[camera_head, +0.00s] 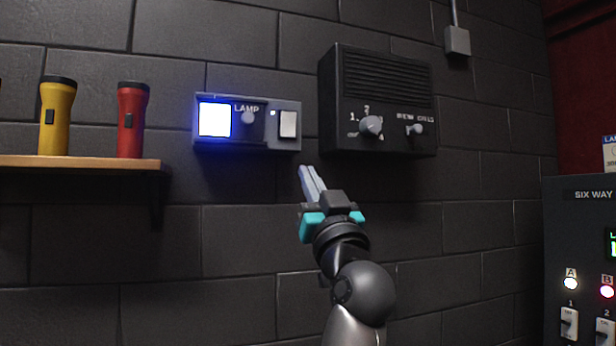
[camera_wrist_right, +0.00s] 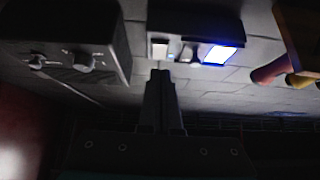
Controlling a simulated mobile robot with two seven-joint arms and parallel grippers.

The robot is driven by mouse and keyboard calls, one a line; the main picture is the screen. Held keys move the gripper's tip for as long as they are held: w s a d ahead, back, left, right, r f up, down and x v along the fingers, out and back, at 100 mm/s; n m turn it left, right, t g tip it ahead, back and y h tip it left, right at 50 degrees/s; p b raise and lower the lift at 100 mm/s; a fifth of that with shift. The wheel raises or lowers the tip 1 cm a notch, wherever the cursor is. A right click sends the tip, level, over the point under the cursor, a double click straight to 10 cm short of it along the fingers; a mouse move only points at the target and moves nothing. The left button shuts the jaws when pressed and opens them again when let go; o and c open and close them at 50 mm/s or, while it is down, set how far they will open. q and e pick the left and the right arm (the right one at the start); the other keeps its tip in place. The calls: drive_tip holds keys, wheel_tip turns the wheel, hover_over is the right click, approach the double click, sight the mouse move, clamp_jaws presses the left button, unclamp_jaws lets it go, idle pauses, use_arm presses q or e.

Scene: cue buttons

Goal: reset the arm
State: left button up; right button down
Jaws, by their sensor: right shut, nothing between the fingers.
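My right gripper (camera_head: 308,176) is shut and empty, raised in front of the dark block wall. In the head view its fingertips are just below the right end of the lamp box (camera_head: 246,143), apart from it as far as I can tell. The lamp box has a lit blue-white square (camera_head: 214,119), a small round knob (camera_head: 247,117) and a pale rocker switch (camera_head: 288,124). In the right wrist view the shut fingers (camera_wrist_right: 161,76) point toward the lamp box (camera_wrist_right: 190,20), which appears upside down. My left gripper is not in view.
A black speaker box (camera_head: 376,90) with knobs hangs right of the lamp box. A wooden shelf (camera_head: 80,162) at left holds a yellow flashlight (camera_head: 56,115) and a red flashlight (camera_head: 131,118). A "SIX WAY" panel (camera_head: 580,230) stands at lower right. The wall below the boxes is clear.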

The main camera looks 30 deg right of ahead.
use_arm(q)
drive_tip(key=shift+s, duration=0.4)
